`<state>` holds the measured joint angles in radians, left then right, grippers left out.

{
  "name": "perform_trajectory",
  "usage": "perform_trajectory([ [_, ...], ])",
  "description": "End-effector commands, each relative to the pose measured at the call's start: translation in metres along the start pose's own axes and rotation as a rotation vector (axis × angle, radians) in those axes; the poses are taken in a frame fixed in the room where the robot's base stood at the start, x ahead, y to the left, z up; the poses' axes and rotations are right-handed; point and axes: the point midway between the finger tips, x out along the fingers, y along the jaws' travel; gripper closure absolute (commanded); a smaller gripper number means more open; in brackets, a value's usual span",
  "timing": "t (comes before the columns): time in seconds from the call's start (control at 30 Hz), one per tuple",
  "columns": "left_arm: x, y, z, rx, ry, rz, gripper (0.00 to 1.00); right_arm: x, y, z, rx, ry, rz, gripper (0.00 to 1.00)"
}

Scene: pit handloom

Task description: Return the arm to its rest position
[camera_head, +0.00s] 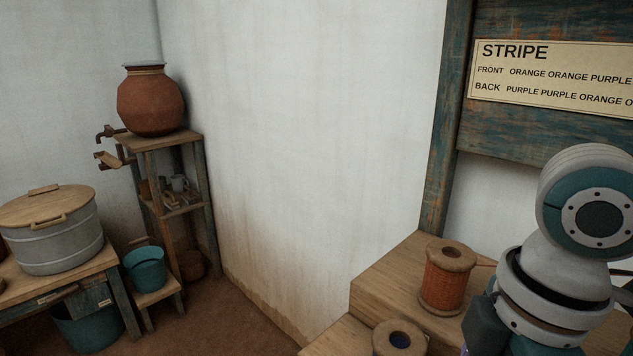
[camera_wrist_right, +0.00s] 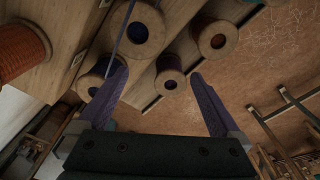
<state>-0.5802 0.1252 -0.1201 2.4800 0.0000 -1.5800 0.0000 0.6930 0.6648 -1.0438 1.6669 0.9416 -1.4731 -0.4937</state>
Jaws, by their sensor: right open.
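My right arm (camera_head: 575,265) comes in at the right edge of the head view, bent beside the wooden bench with the spools. Its fingers are not clear there. In the right wrist view my right gripper (camera_wrist_right: 158,72) is open, its two purple-tinted fingers spread wide. Nothing is held between them. Several wooden spools show beyond the fingertips, one of them (camera_wrist_right: 170,82) in line with the gap; how far away it is, I cannot tell. A strand of purple thread runs near the left finger. My left gripper is not in view.
An orange spool (camera_head: 446,280) and a dark-wound spool (camera_head: 400,340) stand on the stepped bench (camera_head: 385,275) close to my right arm. A post (camera_head: 448,120) and stripe sign (camera_head: 550,78) rise behind. The clay pot (camera_head: 150,100) and lidded drum (camera_head: 55,235) are far left.

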Motion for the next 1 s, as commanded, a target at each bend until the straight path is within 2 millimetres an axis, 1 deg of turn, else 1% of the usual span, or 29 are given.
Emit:
perform_trajectory([
  [0.03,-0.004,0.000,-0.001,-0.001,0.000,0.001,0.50,0.004,-0.023,-0.021,0.001,0.051,-0.011,0.00],
  [0.1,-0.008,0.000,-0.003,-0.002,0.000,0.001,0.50,0.004,-0.047,-0.046,0.042,0.127,-0.001,0.00],
  [0.13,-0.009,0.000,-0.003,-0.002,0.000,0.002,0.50,0.002,-0.056,-0.055,0.072,0.159,0.007,0.00],
  [0.2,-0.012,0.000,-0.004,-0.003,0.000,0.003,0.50,-0.004,-0.073,-0.069,0.166,0.229,0.022,0.00],
  [0.27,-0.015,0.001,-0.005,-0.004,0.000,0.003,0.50,-0.010,-0.084,-0.074,0.270,0.276,0.039,0.00],
  [0.3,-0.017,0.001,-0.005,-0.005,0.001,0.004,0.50,-0.014,-0.089,-0.073,0.347,0.299,0.051,0.00],
  [0.37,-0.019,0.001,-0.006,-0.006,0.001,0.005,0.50,-0.020,-0.094,-0.067,0.463,0.319,0.072,0.00],
  [0.47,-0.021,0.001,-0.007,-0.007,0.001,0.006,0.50,-0.027,-0.101,-0.047,0.644,0.322,0.106,0.00],
  [0.57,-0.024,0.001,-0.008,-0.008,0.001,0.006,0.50,-0.032,-0.107,-0.022,0.805,0.302,0.142,0.00],
  [0.77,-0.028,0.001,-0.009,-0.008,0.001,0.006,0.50,-0.043,-0.128,0.038,1.097,0.204,0.225,0.00],
  [0.8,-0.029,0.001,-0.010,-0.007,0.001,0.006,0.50,-0.046,-0.133,0.052,1.151,0.177,0.245,0.00],
  [0.83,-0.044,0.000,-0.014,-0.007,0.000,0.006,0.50,-0.062,-0.131,0.050,1.146,0.182,0.248,0.00],
  [0.9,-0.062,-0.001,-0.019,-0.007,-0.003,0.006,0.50,-0.082,-0.129,0.046,1.137,0.185,0.247,0.00],
  [1.0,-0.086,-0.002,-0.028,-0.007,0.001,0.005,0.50,-0.106,-0.129,0.044,1.135,0.185,0.246,0.00],
])
